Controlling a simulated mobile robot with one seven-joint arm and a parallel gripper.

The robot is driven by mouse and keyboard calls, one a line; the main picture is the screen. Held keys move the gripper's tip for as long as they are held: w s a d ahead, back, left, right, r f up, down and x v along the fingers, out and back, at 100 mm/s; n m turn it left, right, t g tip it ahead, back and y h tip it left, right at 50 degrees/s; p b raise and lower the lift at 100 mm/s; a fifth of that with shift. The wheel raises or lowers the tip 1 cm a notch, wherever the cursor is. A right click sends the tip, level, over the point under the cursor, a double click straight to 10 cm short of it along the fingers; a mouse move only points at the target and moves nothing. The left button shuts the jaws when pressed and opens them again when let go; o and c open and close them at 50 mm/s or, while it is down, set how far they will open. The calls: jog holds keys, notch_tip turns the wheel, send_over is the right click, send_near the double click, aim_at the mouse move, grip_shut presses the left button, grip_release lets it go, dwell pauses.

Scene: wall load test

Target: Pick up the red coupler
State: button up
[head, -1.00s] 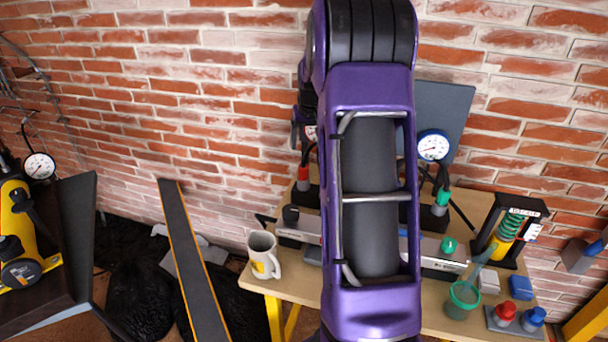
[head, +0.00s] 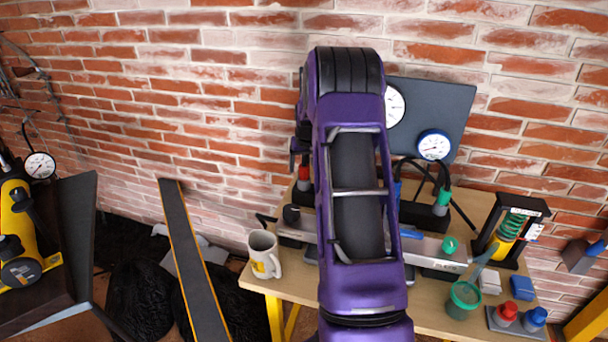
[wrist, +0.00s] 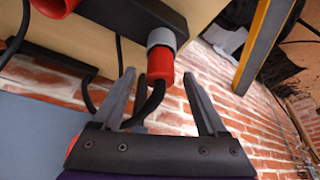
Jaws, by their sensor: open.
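The red coupler (wrist: 160,66) has a grey collar and sits at the end of a black block in the wrist view. A black hose comes out of its red end. In the head view the coupler (head: 304,173) shows left of my purple arm, above the bench. My gripper (wrist: 159,76) is open, and its fingertips appear on either side of the coupler's red end. I cannot tell the depth between them or any contact. In the head view my arm hides most of the gripper.
A white mug (head: 263,255) stands at the bench's left edge. A blue-rimmed gauge (head: 433,146) is on a grey panel (head: 455,104) by the brick wall. A green cup (head: 463,300) and red (head: 507,311) and blue (head: 534,318) knobs are at the right. Black hoses pass close to my gripper.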

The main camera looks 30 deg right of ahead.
grip_shut()
dwell(0.3)
jog(key=shift+r, duration=0.1)
notch_tip(320, 180, up, 10)
jog(key=shift+p, duration=0.3)
